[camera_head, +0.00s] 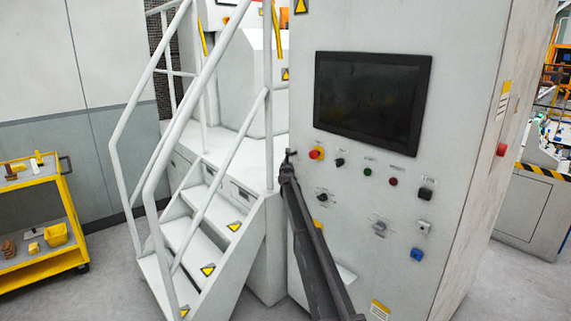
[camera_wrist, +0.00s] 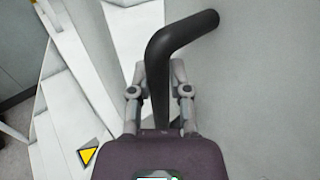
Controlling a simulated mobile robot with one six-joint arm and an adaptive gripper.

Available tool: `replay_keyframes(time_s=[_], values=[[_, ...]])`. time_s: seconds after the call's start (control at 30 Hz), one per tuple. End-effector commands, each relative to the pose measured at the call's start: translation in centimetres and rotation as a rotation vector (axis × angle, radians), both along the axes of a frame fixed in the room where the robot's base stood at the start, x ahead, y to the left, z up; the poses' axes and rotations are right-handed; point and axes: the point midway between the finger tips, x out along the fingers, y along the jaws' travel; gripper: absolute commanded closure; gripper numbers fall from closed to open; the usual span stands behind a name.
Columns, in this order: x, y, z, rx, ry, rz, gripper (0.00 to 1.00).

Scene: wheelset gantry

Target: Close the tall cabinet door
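The tall cabinet (camera_head: 400,230) stands right of centre in the head view, its grey-white front carrying a screen and buttons. I cannot tell how far its door stands open. My gripper (camera_head: 290,156) is at the left edge of this front, with my dark arm reaching up to it from below. In the wrist view a black bent handle (camera_wrist: 183,43) runs between the two fingers of my gripper (camera_wrist: 157,75). The fingers lie close on both sides of the handle and appear shut on it. The handle's lower end is hidden behind the gripper body.
White stairs with railings (camera_head: 205,180) rise just left of the cabinet. A yellow cart (camera_head: 40,258) with small items stands at the far left. A machine with striped edging (camera_head: 535,205) is at the right. Grey floor shows between them.

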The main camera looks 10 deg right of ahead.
Motion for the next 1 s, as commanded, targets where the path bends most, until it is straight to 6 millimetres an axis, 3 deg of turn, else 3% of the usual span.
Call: replay_keyframes(time_s=[0.03, 0.27, 0.3, 0.4, 1.0], values=[[0.37, -1.11, 0.06, -0.002, 0.0, -0.017, 1.0], [0.47, -1.41, 0.09, -0.003, 0.001, -0.019, 1.0], [0.48, -1.44, 0.09, -0.003, 0.001, -0.02, 0.64], [0.45, -1.34, 0.08, -0.002, 0.0, -0.019, 0.4], [-0.29, -0.51, 0.06, -0.001, 0.0, -0.009, 0.4]])
